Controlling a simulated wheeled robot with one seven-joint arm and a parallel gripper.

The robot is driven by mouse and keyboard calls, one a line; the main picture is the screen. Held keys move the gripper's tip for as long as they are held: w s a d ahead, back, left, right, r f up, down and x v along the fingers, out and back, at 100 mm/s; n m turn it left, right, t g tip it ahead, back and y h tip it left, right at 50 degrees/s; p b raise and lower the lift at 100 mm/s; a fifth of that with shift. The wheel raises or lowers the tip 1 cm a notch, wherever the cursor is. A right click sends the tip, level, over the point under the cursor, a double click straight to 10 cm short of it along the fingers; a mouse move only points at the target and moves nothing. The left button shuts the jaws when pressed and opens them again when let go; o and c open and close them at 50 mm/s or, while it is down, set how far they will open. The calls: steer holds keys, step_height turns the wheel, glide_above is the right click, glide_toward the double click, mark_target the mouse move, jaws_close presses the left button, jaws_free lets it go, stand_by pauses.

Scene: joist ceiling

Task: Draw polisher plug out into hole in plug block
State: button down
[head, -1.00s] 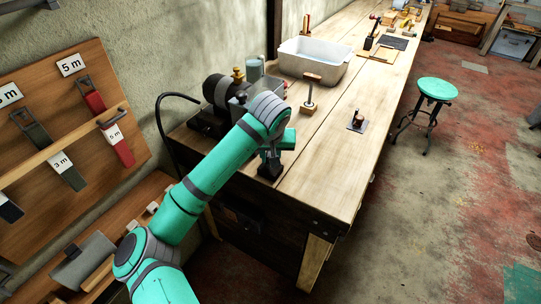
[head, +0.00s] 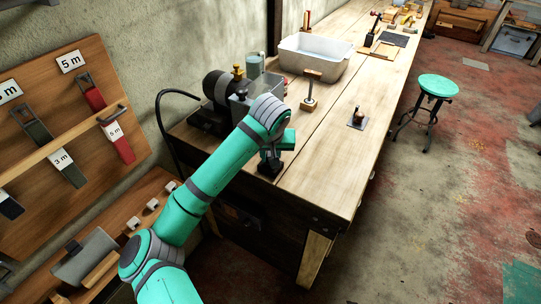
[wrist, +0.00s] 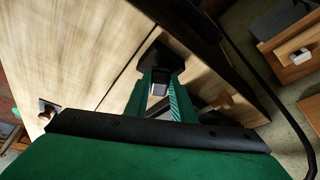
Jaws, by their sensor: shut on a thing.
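My gripper (wrist: 160,98) points down over the near left corner of the workbench. Its green fingers are shut on a small grey piece (wrist: 157,88), probably the plug, mostly hidden between them. A black block (head: 270,167) sits on the bench just under the fingertips; it also shows beyond the fingers in the wrist view (wrist: 165,54). I cannot tell whether the held piece is inside the block or just above it. No hole is visible. The polisher (head: 217,88), a dark motor-like machine, stands behind my wrist, partly hidden by the arm.
A black cord (head: 163,110) arches beside the polisher. A wooden-handled tool (head: 309,98), a white basin (head: 315,64) and a small plate with a knob (head: 357,119) are on the bench (head: 320,165). Its front right is clear. A strap board (head: 70,125) is at left.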

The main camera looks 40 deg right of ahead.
steer(key=shift+f, duration=0.15)
steer(key=c, duration=1.9)
jaws_free()
steer(key=shift+f, duration=0.2)
steer(key=o, duration=0.5)
steer(key=shift+r, duration=0.1)
steer(key=w+d+v, duration=0.1)
steer(key=v, duration=1.3)
steer(key=shift+r, duration=0.55)
steer(key=shift+a, duration=0.1)
